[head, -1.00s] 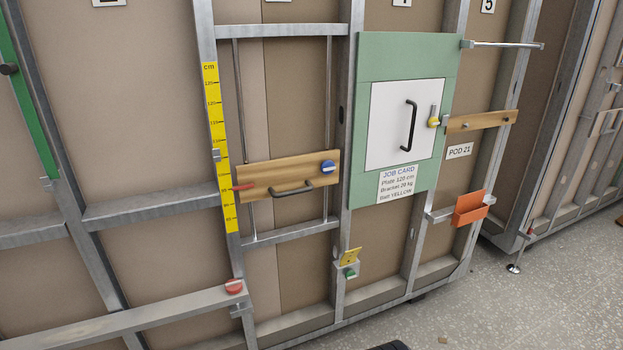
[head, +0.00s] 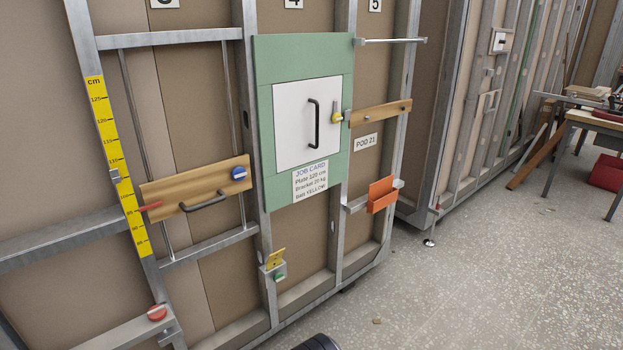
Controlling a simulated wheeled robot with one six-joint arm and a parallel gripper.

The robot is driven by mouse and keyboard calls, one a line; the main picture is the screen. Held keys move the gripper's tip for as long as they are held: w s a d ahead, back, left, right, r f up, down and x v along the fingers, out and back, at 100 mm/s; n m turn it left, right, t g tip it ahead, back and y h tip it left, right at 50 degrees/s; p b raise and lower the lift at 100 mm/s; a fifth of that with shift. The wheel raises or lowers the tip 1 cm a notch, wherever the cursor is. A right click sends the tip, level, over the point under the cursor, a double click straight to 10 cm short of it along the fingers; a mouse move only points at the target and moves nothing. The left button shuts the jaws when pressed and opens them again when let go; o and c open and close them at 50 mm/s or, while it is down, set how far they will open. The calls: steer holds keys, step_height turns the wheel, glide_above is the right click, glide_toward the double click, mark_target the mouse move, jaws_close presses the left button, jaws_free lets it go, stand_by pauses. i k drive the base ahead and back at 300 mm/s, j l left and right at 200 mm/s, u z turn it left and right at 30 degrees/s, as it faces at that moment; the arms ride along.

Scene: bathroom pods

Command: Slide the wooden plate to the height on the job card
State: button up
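The wooden plate (head: 170,189) sits across two thin vertical rods, with a dark bar handle (head: 204,202) and a blue knob (head: 238,173). A red pointer (head: 151,206) at its left end reaches the lower part of the yellow cm scale (head: 118,160), seemingly near 95; the digits are small. The job card (head: 310,180) hangs below the white door on the green panel. Its plate line looks like 120 cm, but the print is blurred.
A white door (head: 292,140) with a black handle is in the green panel (head: 301,60). An orange bin (head: 382,194) and another wooden board (head: 380,112) are to its right. A red knob (head: 157,313) is at lower left.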

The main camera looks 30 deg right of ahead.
mark_target(193, 189)
steer(key=i+j+z, duration=0.1)
steer(key=i+j, duration=0.15)
steer(key=i, duration=0.15)
steer(key=i+j+z, duration=0.1)
steer(key=i+j, duration=0.2)
steer(key=i, duration=0.15)
